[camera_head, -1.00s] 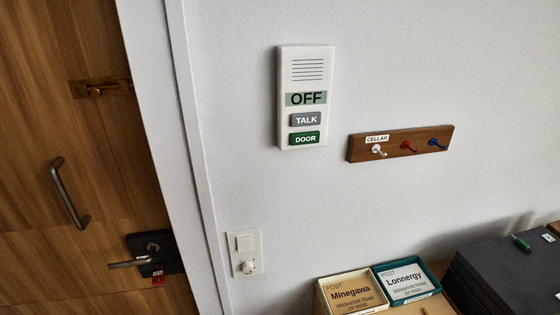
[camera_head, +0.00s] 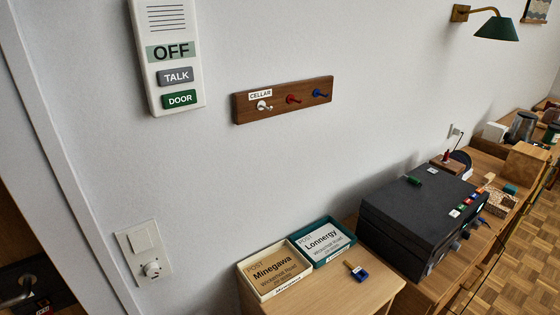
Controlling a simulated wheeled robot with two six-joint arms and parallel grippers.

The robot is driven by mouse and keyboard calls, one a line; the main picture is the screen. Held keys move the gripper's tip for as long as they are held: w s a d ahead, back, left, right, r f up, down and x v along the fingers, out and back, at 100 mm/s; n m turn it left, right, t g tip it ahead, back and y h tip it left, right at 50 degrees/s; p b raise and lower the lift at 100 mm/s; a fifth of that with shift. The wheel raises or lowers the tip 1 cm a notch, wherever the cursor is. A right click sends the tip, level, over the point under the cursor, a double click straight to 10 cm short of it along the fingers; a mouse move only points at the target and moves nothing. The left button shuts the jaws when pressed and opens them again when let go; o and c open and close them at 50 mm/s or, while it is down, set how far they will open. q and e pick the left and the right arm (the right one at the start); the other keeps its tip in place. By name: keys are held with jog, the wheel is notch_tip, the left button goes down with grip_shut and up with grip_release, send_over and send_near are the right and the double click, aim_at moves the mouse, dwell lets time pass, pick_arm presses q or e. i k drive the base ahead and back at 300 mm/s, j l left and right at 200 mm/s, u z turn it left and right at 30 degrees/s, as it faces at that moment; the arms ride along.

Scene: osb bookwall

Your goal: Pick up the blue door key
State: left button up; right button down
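A small object with a blue head and a tan shaft, which looks like the blue door key (camera_head: 361,275), lies on the light wooden table top (camera_head: 375,295). It is just right of the teal-rimmed Lonnergy post tray (camera_head: 346,235) and left of the dark grey box. Neither of my grippers is in view.
The cream Minegawa post tray (camera_head: 262,294) stands left of the Lonnergy tray. A large dark grey box (camera_head: 395,235) stands to the right with small items on top. A door intercom (camera_head: 170,55) and switch (camera_head: 143,243) are on the wall. Floor shows at right.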

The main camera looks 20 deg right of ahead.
aim_at(355, 272)
jog(key=z, duration=1.25)
